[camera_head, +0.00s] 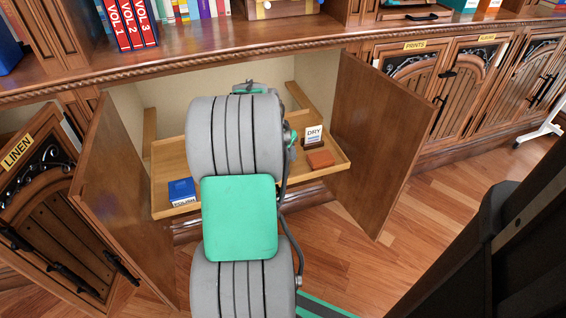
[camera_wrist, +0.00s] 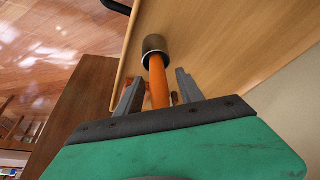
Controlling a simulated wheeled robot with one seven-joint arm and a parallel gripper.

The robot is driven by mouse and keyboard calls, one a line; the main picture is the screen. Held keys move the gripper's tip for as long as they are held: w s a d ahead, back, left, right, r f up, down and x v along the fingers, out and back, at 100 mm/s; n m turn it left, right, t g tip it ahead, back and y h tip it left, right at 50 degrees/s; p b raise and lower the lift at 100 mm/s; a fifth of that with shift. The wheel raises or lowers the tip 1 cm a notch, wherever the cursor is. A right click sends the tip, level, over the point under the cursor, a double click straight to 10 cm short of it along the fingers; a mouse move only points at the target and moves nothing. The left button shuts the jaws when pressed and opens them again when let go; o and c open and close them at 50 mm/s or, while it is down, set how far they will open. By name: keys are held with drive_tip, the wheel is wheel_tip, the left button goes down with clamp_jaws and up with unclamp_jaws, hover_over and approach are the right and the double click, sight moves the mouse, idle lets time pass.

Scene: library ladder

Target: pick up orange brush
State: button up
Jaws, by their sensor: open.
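The orange brush (camera_wrist: 158,82) lies over the wooden tray in the wrist view, its orange handle running toward my gripper and ending in a dark brownish-grey round head (camera_wrist: 155,47). My gripper (camera_wrist: 158,76) is open, with one finger on each side of the handle. I cannot tell whether either finger touches it. The near end of the handle is hidden by the gripper body. In the head view, my arm covers the brush and the fingers.
The pulled-out wooden tray (camera_head: 161,185) sits between two open cabinet doors (camera_head: 125,190) (camera_head: 378,140). It holds a blue POLISH box (camera_head: 182,189), a DRY card (camera_head: 313,134) and a reddish-brown block (camera_head: 320,159). A shelf edge (camera_head: 200,61) runs above.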

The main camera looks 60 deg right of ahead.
drive_tip(key=shift+d+f, duration=0.2)
drive_tip(key=shift+f, duration=0.35)
drive_tip(key=shift+r, duration=0.1)
clamp_jaws()
